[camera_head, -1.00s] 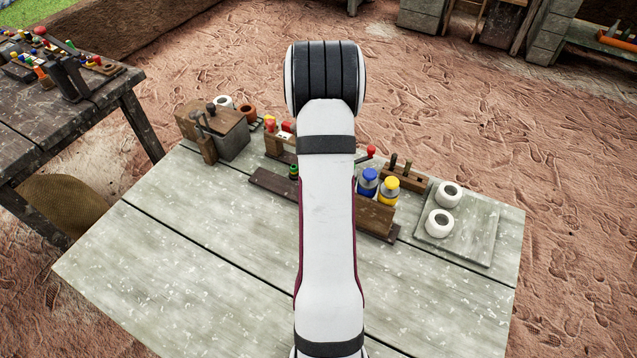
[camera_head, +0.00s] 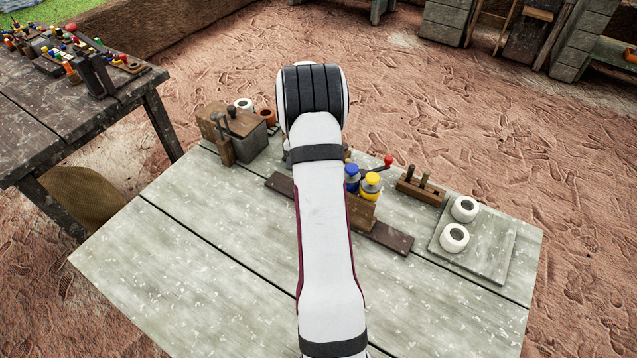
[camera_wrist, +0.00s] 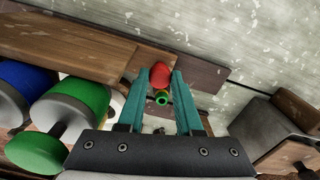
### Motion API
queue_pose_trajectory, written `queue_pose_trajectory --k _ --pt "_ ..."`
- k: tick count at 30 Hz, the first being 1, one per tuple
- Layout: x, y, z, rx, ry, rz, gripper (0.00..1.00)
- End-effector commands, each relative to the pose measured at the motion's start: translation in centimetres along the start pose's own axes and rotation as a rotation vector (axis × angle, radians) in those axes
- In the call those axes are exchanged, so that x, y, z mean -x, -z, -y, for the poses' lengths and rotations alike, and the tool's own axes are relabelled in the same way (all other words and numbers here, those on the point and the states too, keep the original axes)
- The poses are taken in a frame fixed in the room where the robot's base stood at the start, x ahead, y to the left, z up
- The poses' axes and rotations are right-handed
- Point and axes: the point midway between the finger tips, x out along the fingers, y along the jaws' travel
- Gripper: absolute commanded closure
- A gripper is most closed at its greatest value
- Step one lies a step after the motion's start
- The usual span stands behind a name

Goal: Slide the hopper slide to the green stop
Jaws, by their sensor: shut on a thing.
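The hopper slide's dark wooden rail (camera_head: 392,238) lies across the table, its middle hidden behind my arm in the head view. A long brown block (camera_head: 361,212) stands on its right part; it also shows at upper left in the wrist view (camera_wrist: 75,45). In the wrist view my gripper (camera_wrist: 161,78) is shut on a red knob (camera_wrist: 160,72), which sits by a small lighter brown block (camera_wrist: 153,56) on the rail. A small green ring (camera_wrist: 161,99) shows between the fingers; I cannot tell if it is the green stop. My gripper is hidden in the head view.
A blue-capped jar (camera_head: 351,178) and a yellow-capped jar (camera_head: 370,186) stand behind the brown block. A grey-and-brown box with levers (camera_head: 235,133) stands at the left. A board (camera_head: 492,250) with two white rings is at the right. The near tabletop is clear.

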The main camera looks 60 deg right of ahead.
Motion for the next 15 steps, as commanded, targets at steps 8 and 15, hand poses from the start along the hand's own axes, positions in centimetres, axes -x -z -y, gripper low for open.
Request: queue_pose_trajectory --k 8,15 --pt "0.02 0.11 -0.01 0.001 -0.001 -0.003 0.64" --pt "0.01 0.06 -0.02 0.001 -0.001 -0.002 0.36"
